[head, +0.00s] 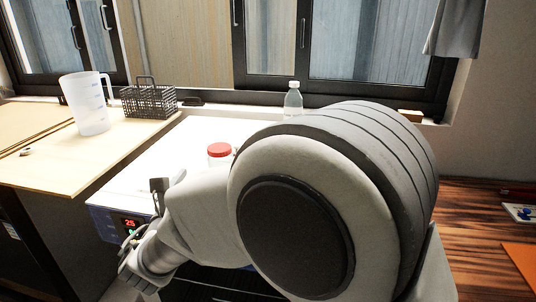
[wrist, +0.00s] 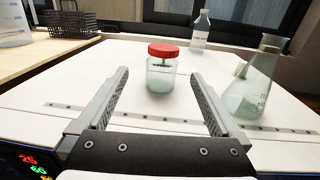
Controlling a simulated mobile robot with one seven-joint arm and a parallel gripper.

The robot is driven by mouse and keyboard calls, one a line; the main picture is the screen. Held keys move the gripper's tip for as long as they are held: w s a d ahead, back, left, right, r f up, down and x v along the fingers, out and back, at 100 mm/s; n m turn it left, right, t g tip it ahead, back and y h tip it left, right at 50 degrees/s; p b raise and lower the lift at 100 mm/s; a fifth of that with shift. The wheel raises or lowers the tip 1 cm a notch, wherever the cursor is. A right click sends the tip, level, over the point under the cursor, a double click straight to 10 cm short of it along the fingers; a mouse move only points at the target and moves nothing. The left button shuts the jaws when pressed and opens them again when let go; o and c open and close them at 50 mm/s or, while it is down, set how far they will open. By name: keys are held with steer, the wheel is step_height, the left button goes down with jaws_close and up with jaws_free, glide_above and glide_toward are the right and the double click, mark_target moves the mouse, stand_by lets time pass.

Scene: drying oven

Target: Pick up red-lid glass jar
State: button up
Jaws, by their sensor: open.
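The red-lid glass jar (wrist: 161,76) stands upright on the white top of the drying oven (wrist: 100,81), with pale contents inside. In the head view the jar (head: 219,153) shows mostly as its red lid, its lower part hidden by my arm. In the wrist view my gripper (wrist: 161,84) is open, its two fingers pointing toward the jar, one to each side in the picture. The jar looks beyond the fingertips or near their level; I cannot tell the exact gap. Nothing is held. In the head view my arm hides most of the gripper.
A glass flask (wrist: 252,90) stands close right of the right finger. A clear bottle (wrist: 200,32) stands behind the jar, near the window. A wooden counter (head: 60,165) at left holds a white pitcher (head: 88,105) and a black wire basket (head: 149,102). The oven display (head: 130,223) is lit.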

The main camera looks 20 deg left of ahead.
glide_toward(219, 146)
steer(key=w, duration=0.2)
steer(key=w+a+f+b, duration=0.1)
steer(key=w, duration=0.1)
steer(key=w+b, duration=0.1)
steer(key=w, duration=0.3)
steer(key=shift+w+a+r, duration=0.1)
steer(key=shift+w+a, duration=0.05)
steer(key=shift+w, duration=0.25)
steer(key=shift+w+a+r, duration=0.1)
steer(key=shift+w+a, duration=0.05)
steer(key=shift+w, duration=0.35)
steer(key=c, duration=1.3)
